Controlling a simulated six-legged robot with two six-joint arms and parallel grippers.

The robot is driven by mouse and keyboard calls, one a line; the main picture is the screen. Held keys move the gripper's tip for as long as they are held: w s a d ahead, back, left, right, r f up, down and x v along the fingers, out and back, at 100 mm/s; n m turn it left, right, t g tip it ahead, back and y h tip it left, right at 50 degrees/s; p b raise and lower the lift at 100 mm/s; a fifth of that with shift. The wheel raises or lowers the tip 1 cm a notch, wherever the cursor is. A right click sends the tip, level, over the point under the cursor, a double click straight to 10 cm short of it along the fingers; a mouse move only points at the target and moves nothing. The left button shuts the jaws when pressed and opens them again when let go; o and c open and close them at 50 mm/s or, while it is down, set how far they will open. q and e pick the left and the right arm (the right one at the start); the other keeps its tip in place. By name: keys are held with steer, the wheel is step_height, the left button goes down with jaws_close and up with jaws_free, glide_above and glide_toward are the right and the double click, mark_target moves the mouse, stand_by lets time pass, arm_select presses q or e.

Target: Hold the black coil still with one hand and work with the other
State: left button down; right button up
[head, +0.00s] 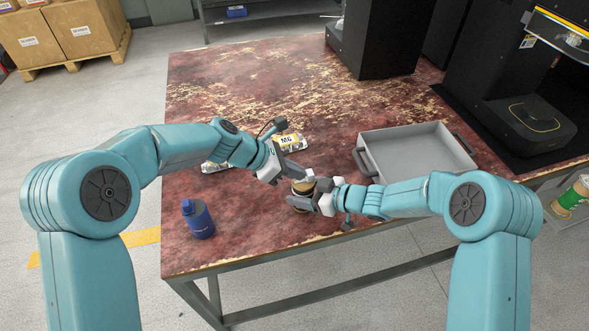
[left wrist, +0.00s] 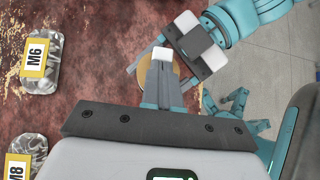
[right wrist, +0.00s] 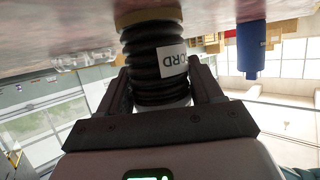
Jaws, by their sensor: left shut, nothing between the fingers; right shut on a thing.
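The black coil (right wrist: 150,65) is a ribbed stack with a white tag, partly readable as "ORD", and a tan end against the table. My right gripper (right wrist: 160,88) is shut on its sides. In the head view the coil (head: 302,187) is mostly hidden between the grippers near the table's front edge. My left gripper (head: 299,172) is shut and empty, its fingertips just above or beside the coil. In the left wrist view its closed fingers (left wrist: 163,70) cover most of the coil, leaving a tan edge; a white block shows at their tips. I cannot tell whether they touch.
A blue bottle (head: 198,219) stands at the front left of the worn red table (head: 230,90). Two patterned packs, labelled M6 (left wrist: 40,62) and M8 (left wrist: 24,158), lie behind my left gripper. An empty grey tray (head: 415,150) sits right. Black machines stand behind.

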arm_select(q)
steer(key=a+f+v, duration=0.1)
steer(key=v, duration=1.1)
steer(key=shift+s+a, duration=0.3)
steer(key=shift+a, duration=0.25)
steer(key=shift+f, duration=0.1)
arm_select(e)
steer(key=o, duration=1.2)
